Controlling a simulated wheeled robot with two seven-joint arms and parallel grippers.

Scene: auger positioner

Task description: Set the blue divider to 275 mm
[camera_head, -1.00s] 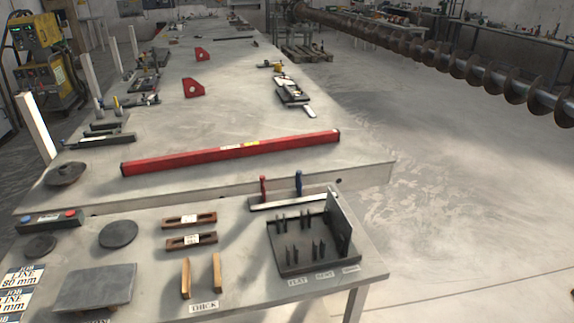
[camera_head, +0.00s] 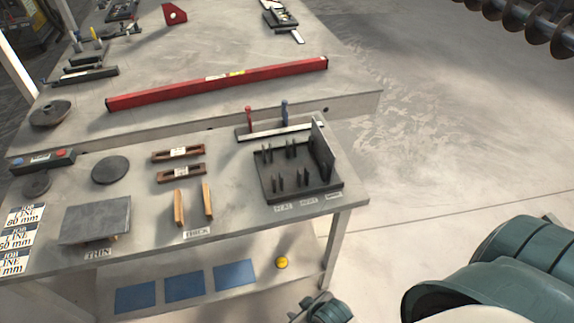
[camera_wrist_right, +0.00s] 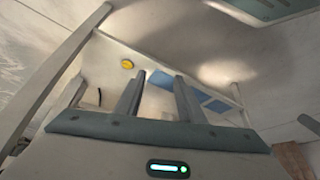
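The blue divider (camera_head: 285,109) stands upright on a pale ruler bar (camera_head: 262,133) at the back right of the near bench. A red divider (camera_head: 249,117) stands to its left on the same bar. The bar's marks are too small to read. My right gripper (camera_head: 302,309) is low at the bottom of the head view, below and in front of the bench, well apart from the divider. In the right wrist view its two fingers (camera_wrist_right: 159,90) stand apart with nothing between them. My left gripper is not in view.
A dark tray (camera_head: 300,190) with upright plates and a tall side wall stands just in front of the bar. Wooden blocks (camera_head: 180,207), a dark disc (camera_head: 110,170) and a grey plate (camera_head: 95,220) lie left. A lower shelf holds blue sheets (camera_head: 184,285) and a yellow knob (camera_head: 282,262).

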